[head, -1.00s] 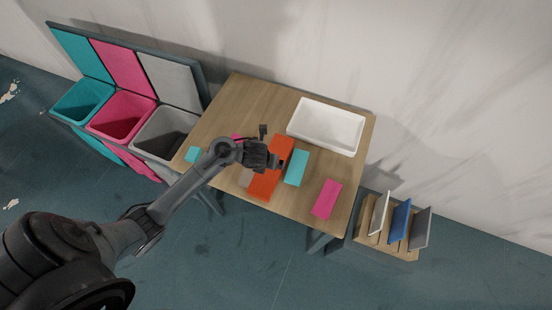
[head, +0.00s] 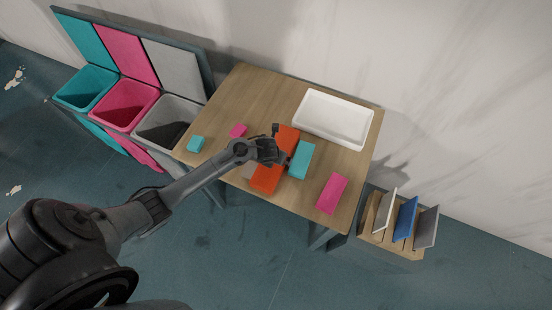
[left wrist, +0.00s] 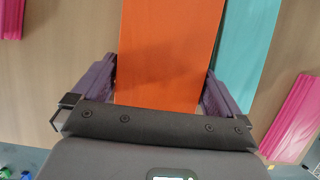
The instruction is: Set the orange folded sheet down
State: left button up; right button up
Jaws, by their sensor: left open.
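The orange folded sheet (head: 266,182) lies among other pieces on the wooden table, long and flat-sided, between a grey piece and a teal one. In the left wrist view the orange sheet (left wrist: 168,45) runs up the middle of the picture. My left gripper (head: 279,146) is at the sheet, covering part of its left side. In the wrist view the left gripper (left wrist: 161,85) is open, with one purple finger on each side of the sheet. I cannot tell whether the fingers touch it. My right gripper is not in view.
On the table (head: 236,97) are a white tray (head: 333,119), a teal folded sheet (head: 301,160) close right of the orange one, a pink sheet (head: 331,194), small pink (head: 238,131) and teal (head: 195,144) pieces. Bins (head: 124,107) stand left, a rack (head: 378,233) right.

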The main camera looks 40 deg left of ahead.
pick_arm(q)
jog(key=shift+w+f, duration=0.2)
jog(key=shift+f, duration=0.2)
jog(key=shift+r, duration=0.15)
jog(key=c, duration=1.3)
